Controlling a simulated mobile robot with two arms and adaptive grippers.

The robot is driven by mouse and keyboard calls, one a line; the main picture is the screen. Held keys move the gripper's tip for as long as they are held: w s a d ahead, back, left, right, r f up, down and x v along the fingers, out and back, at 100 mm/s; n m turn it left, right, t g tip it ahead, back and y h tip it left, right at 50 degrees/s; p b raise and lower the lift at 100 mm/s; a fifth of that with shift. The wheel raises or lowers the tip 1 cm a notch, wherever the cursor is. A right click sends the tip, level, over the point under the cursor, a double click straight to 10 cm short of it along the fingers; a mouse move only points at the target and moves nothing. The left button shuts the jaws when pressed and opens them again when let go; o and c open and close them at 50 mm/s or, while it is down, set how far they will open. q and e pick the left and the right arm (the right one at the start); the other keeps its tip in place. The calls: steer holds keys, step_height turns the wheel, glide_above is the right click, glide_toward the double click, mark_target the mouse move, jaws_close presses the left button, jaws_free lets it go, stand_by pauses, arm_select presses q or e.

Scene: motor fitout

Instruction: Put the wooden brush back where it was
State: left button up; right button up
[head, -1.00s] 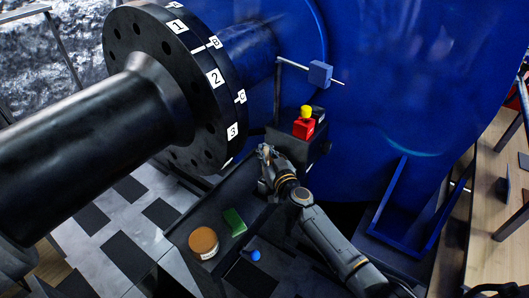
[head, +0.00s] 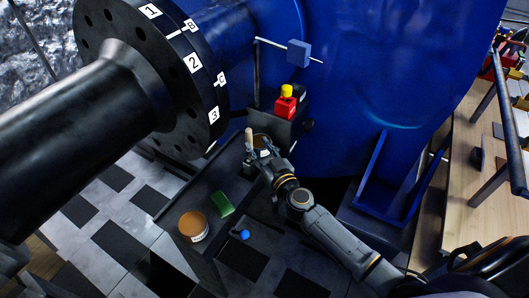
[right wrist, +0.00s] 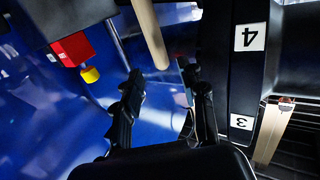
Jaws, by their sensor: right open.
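The wooden brush (head: 249,138) shows as a pale, upright stick beside the fingers of my right gripper (head: 259,152), at the far end of the dark tray (head: 180,200). In the right wrist view its light wooden handle (right wrist: 149,32) comes down from the top edge, and its near end lies between the open fingertips of the right gripper (right wrist: 161,76). The fingers look apart and not closed on it. A brownish round shape (head: 261,141) is just behind the gripper; I cannot tell whether the brush stands in it. My left gripper is not in view.
A red box with a yellow button (head: 286,102) stands behind the gripper. The large black numbered flange (head: 170,75) is close on the left.

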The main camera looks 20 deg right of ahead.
steer(key=s, duration=0.4)
steer(key=shift+d, duration=0.2)
steer(key=s+d+f+n+g, duration=0.1)
steer(key=s+f+g, duration=0.5)
steer(key=f, duration=1)
steer(key=s+f+g, duration=0.2)
steer(key=s+f, duration=0.8)
steer(key=f, duration=0.6)
steer(key=s+f+g, duration=0.3)
steer(key=s+f, duration=0.2)
steer(key=s, duration=0.6)
steer(key=s+f+g+h+p, duration=0.1)
steer(key=s+f+g, duration=0.2)
steer(key=s, duration=0.8)
steer(key=s+d+f+g+p, duration=0.1)
steer(key=s+f+g, duration=0.1)
steer(key=s+f, duration=0.5)
steer(key=shift+s+g+h, duration=0.4)
steer(key=shift+s, duration=1.55)
steer(key=shift+d+f, duration=0.1)
